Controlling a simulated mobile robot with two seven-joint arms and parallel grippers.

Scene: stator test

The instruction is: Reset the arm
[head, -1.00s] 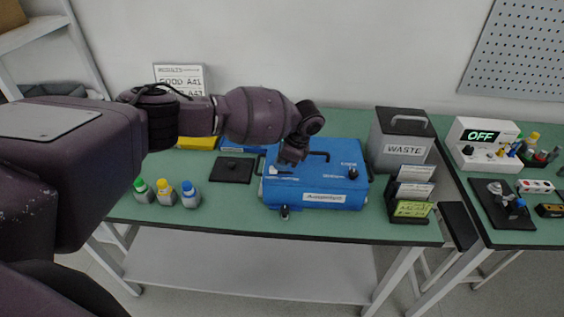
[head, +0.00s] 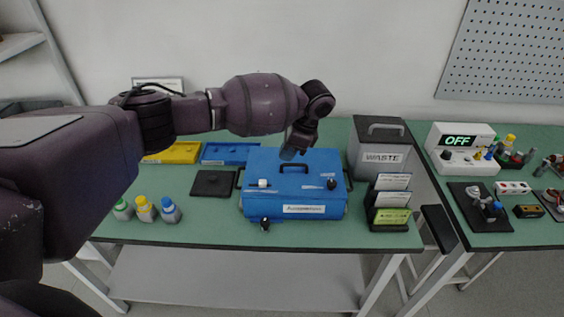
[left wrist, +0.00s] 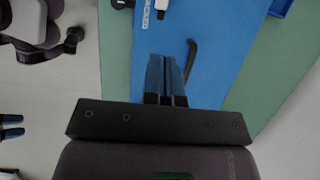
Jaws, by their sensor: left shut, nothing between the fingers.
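My left arm reaches in from the left in the head view. Its gripper (head: 288,153) is over the rear part of the blue case (head: 300,209), near its dark handle. In the left wrist view the two bluish fingers (left wrist: 166,72) are together with nothing between them, over the blue case top (left wrist: 215,50) and beside the dark handle (left wrist: 190,58). I cannot tell the exact height above the case. At the left edge of the left wrist view, what look like my right gripper's fingers (left wrist: 10,126) are apart and empty. The right arm does not show in the head view.
A grey waste bin (head: 380,140) and a card rack (head: 388,200) stand right of the case. Bottles (head: 146,209), a black pad (head: 212,184), and yellow (head: 175,153) and blue (head: 230,153) trays are left. A meter reading OFF (head: 460,150) is on the right table.

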